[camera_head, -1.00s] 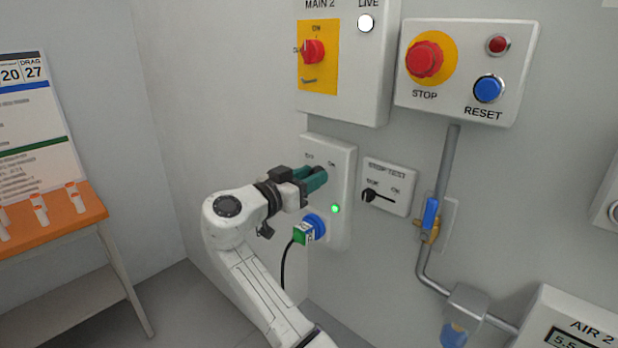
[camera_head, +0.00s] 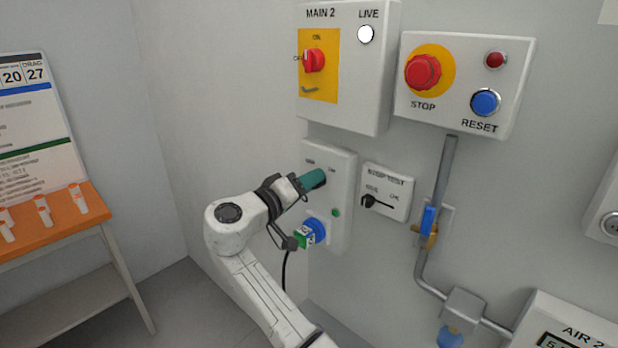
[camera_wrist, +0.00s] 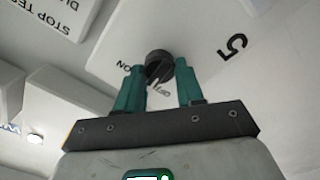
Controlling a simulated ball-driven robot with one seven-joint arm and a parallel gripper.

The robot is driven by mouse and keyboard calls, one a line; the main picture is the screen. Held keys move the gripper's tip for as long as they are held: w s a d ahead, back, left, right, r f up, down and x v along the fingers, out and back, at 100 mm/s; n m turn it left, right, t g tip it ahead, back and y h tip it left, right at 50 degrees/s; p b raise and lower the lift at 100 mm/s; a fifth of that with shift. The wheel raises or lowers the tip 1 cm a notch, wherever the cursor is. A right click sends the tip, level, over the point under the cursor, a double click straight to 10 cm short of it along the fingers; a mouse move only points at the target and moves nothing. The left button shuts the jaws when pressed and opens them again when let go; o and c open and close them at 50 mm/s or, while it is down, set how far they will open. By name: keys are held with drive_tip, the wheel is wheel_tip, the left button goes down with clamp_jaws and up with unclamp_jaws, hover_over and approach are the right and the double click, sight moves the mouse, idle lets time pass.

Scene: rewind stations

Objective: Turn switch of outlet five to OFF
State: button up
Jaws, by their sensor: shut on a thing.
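The outlet box (camera_head: 343,165) is a white panel on the wall, and the wrist view shows the numeral 5 on its face (camera_wrist: 205,50). Its dark round switch knob (camera_wrist: 158,62) sits between my gripper's teal fingers, with ON and OFF labels beside it. A pale mark on the knob points to near the OFF label. My gripper (camera_wrist: 160,72) is shut on the knob; in the head view my gripper (camera_head: 313,180) hides it. The small green lamp (camera_head: 335,212) on the box looks dark. A blue plug (camera_head: 314,230) sits in the outlet below.
The STOP/RESET box (camera_head: 460,110) and the MAIN 2 box (camera_head: 365,90) are above. A STOP TEST switch plate (camera_head: 390,180) and a pipe with a blue-handled valve (camera_head: 430,222) are to the right. An orange table (camera_head: 60,232) stands at left.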

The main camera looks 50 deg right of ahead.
drive_tip(key=shift+w+n+p, duration=0.1)
drive_tip(key=shift+n+p, duration=2.4)
drive_tip(key=shift+n, duration=1.4)
drive_tip(key=shift+f, duration=0.1)
drive_tip(key=o, duration=1)
drive_tip(key=shift+o, duration=0.2)
drive_tip(key=a+b, duration=0.2)
drive_tip(key=a, duration=0.9)
drive_tip(key=shift+s, duration=0.2)
